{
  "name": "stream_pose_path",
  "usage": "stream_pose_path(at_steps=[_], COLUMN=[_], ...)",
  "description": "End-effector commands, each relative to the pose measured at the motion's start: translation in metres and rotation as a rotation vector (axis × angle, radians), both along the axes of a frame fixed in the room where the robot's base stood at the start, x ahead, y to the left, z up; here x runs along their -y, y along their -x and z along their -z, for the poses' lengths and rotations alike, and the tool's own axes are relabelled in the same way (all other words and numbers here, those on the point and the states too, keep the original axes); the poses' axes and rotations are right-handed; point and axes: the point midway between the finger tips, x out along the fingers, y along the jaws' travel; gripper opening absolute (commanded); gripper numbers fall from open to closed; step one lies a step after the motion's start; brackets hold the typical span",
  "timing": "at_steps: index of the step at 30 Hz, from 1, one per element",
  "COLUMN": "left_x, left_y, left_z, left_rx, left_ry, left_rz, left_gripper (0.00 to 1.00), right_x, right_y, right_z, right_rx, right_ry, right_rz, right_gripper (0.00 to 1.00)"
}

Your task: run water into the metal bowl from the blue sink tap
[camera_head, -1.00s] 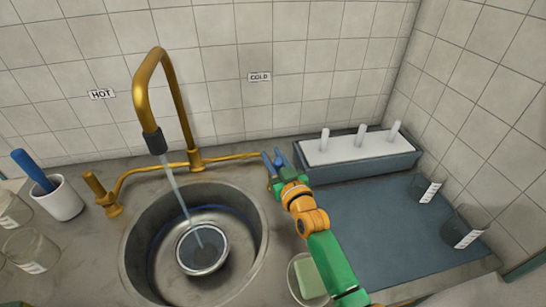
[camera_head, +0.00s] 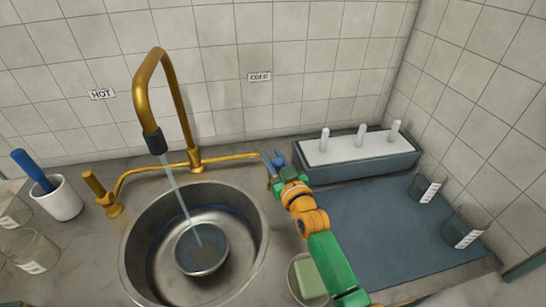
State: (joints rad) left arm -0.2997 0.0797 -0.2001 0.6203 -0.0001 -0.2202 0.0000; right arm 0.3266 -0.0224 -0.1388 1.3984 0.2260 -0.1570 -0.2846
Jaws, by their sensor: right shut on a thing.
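The metal bowl (camera_head: 222,267) sits inside the round steel sink (camera_head: 252,262), below the spout. The brass spout (camera_head: 140,95) has a dark tip, and a stream of water (camera_head: 179,192) runs from it into the bowl. Water (camera_head: 200,248) covers the inside of the bowl. My right gripper (camera_head: 273,162) is at the cold side of the tap, at the right end of the brass pipe, shut on the blue tap handle, which is mostly hidden by the fingers. My left gripper is not in view.
A brass hot tap (camera_head: 102,194) stands left of the sink. A white cup (camera_head: 58,199) with a blue-handled tool and glass jars are at the far left. A soap dish (camera_head: 297,282), a blue-grey mat (camera_head: 380,235), beakers and a rack (camera_head: 357,165) with white pegs are at the right.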

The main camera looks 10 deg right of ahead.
Motion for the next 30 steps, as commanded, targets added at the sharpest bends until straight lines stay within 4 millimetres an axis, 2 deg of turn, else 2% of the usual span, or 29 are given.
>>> stream_pose_path(at_steps=[6, 10, 14, 24, 25, 28, 30], left_x=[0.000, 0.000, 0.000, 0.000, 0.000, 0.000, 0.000], left_y=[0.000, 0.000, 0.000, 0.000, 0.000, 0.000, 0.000], left_z=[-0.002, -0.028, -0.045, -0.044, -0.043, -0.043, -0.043], left_rx=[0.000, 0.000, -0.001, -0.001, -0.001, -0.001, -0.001], left_ry=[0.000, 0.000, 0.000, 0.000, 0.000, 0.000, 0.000], left_rz=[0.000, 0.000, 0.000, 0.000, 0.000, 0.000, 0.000], left_gripper=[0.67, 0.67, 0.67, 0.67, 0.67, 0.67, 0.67], right_x=[0.000, 0.000, 0.000, 0.000, 0.000, 0.000, 0.000], right_y=[0.000, -0.005, -0.010, -0.012, -0.012, -0.012, -0.012], right_z=[0.000, -0.010, -0.007, 0.001, 0.001, 0.001, 0.001], right_rx=[-0.004, -0.069, -0.155, -0.188, -0.188, -0.187, -0.187], right_ry=[0.001, 0.001, 0.001, -0.001, -0.001, -0.001, -0.001], right_rz=[0.000, 0.000, 0.000, 0.001, 0.001, 0.000, 0.000], right_gripper=[0.00, 0.00, 0.00, 0.00, 0.34, 0.60, 0.61])
